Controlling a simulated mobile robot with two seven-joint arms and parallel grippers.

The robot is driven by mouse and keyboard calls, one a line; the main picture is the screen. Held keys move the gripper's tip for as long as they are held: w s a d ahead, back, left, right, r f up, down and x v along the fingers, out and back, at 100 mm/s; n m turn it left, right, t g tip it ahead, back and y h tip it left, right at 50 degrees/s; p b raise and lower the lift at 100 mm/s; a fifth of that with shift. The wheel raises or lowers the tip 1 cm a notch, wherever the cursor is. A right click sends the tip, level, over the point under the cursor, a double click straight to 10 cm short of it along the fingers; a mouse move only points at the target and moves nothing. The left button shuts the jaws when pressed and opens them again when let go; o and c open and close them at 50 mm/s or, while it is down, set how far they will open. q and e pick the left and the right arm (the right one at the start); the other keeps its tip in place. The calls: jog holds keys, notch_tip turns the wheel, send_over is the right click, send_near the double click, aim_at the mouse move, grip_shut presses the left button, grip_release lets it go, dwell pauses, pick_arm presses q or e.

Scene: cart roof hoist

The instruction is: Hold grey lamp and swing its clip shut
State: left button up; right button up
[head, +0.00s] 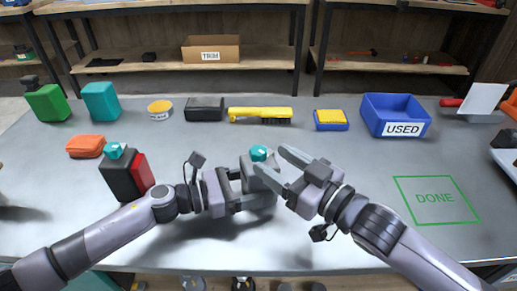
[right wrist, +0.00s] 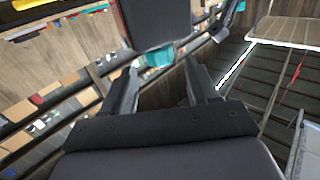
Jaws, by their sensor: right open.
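The grey lamp (head: 262,178) is a blocky grey body with a teal part (head: 259,153) on top, in the middle of the head view. My left gripper (head: 248,188) has its fingers around the lamp from the left and holds it over the table. My right gripper (head: 282,172) is open, just right of the lamp, with its fingers pointing at it. In the right wrist view a dark grey body (right wrist: 148,20) and the teal part (right wrist: 159,58) show beyond the spread fingers. I cannot tell the clip's position; the fingers partly hide the lamp.
A black and red item with a teal top (head: 122,178) stands left of my left gripper. An orange item (head: 86,146), yellow brush (head: 260,114) and blue USED bin (head: 393,115) lie farther back. The green DONE square (head: 436,199) at right is empty.

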aim_at(265, 155)
jog(key=shift+x, duration=2.65)
jog(key=c, duration=0.9)
